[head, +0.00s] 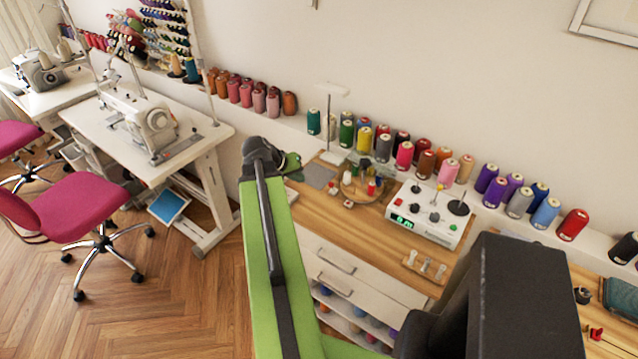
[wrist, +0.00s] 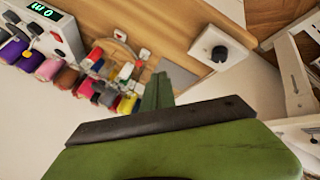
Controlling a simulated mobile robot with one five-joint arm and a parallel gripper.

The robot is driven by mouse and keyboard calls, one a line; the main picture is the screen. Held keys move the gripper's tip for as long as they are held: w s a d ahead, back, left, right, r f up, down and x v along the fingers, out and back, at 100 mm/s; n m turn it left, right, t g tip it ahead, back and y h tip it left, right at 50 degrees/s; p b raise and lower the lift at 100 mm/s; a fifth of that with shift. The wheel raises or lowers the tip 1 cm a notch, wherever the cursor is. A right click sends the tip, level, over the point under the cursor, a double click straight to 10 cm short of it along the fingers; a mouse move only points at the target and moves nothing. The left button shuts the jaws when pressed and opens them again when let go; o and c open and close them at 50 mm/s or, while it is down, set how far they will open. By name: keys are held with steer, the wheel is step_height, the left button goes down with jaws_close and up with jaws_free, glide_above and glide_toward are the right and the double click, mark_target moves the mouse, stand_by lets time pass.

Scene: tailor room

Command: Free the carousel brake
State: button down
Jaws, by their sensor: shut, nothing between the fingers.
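The carousel (head: 360,187) is a small round wooden stand with small coloured spools on the bench top. It also shows in the wrist view (wrist: 117,62), left of my fingers. A white box with a black knob (wrist: 218,53) sits near the bench's end in the wrist view. It may be the brake, but I cannot tell; in the head view my arm mostly hides that spot. My gripper (wrist: 158,90) has its green fingers shut and empty, over the grey mat (wrist: 186,78). In the head view my gripper (head: 293,163) shows only partly, left of the carousel.
A white control box (head: 428,214) with a green display and knobs stands right of the carousel. Thread cones (head: 405,152) line the ledge by the wall. A wooden holder (head: 425,267) lies at the bench's front. Sewing tables stand left.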

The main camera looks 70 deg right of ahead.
mark_target(332, 186)
steer(key=b+x, duration=0.8)
steer(key=x, duration=0.2)
steer(key=shift+w+a+f, duration=0.1)
steer(key=shift+a+f, duration=0.05)
steer(key=shift+f, duration=0.05)
steer(key=shift+s+d+r, duration=0.1)
steer(key=shift+s+d, duration=0.45)
steer(key=shift+s, duration=0.3)
steer(key=shift+s+d+r, duration=0.15)
steer(key=shift+s+d, duration=0.4)
steer(key=shift+s, duration=0.35)
steer(key=shift+w+r+p, duration=0.1)
steer(key=shift+p, duration=0.2)
